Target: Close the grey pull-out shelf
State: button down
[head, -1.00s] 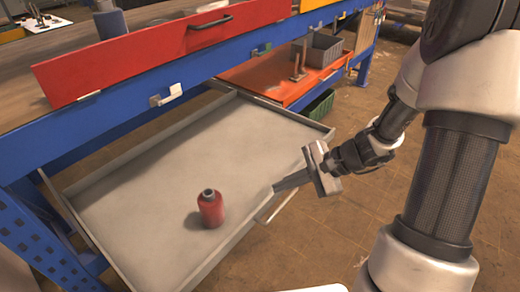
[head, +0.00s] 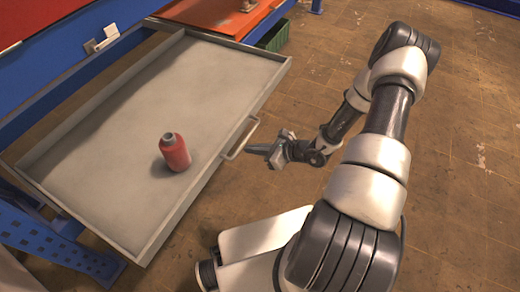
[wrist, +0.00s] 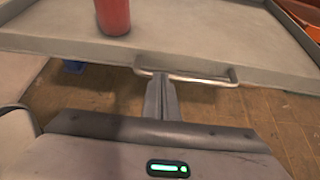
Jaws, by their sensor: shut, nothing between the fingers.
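The grey pull-out shelf (head: 95,130) is pulled out from under the blue workbench, with its low rim around it. Its metal handle (head: 239,138) is on the front edge and also shows in the wrist view (wrist: 205,79). A red bottle (head: 175,153) stands on the shelf near the front edge; its lower part shows in the wrist view (wrist: 113,16). My gripper (head: 249,149) is shut and empty, its fingertips close to the handle. In the wrist view the fingers (wrist: 161,84) point at the left part of the handle; I cannot tell whether they touch it.
The blue workbench frame (head: 75,60) is at the upper left, with a red front (head: 25,25) above it. An orange shelf (head: 215,14) and a green bin (head: 275,37) are beyond. The tiled floor (head: 460,130) on the right is clear.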

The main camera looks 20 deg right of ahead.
aim_at(227, 144)
jog(key=w+a, duration=0.1)
jog(key=w+a+f+b, duration=0.1)
jog(key=w+a, duration=0.1)
jog(key=w+a+f, duration=0.1)
jog(key=w+a, duration=0.1)
jog(key=shift+w, duration=0.1)
jog(key=shift+w+a, duration=0.1)
jog(key=shift+a, duration=0.05)
